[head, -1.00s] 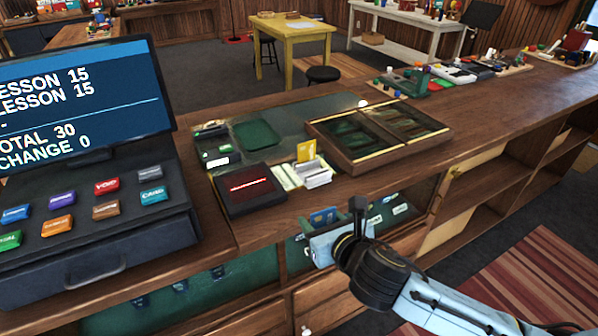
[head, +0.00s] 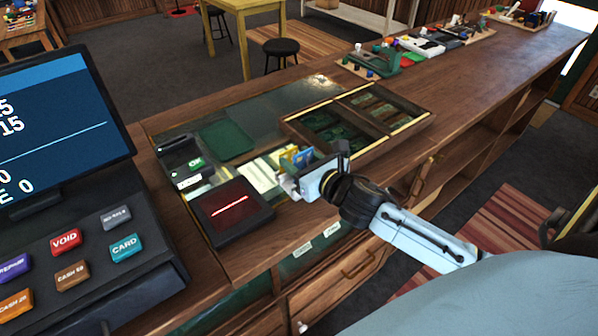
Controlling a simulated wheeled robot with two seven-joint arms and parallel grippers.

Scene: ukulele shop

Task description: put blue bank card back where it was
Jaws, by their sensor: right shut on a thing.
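The blue bank card (head: 304,157) shows as a small blue patch at the tips of my right gripper (head: 302,172). The gripper is shut on it, over the counter at the card holder. A yellow card (head: 287,158) stands upright just left of the blue one. The pale card holder (head: 286,186) is mostly hidden behind my gripper. I cannot tell whether the blue card's lower edge is inside the holder or above it. My left gripper is not in view.
A black box with a red glowing line (head: 233,211) stands left of the holder. A card terminal (head: 181,160) and green mat (head: 227,139) lie behind it. A wooden divided case (head: 290,124) is close behind my gripper. The cash register (head: 60,130) fills the left.

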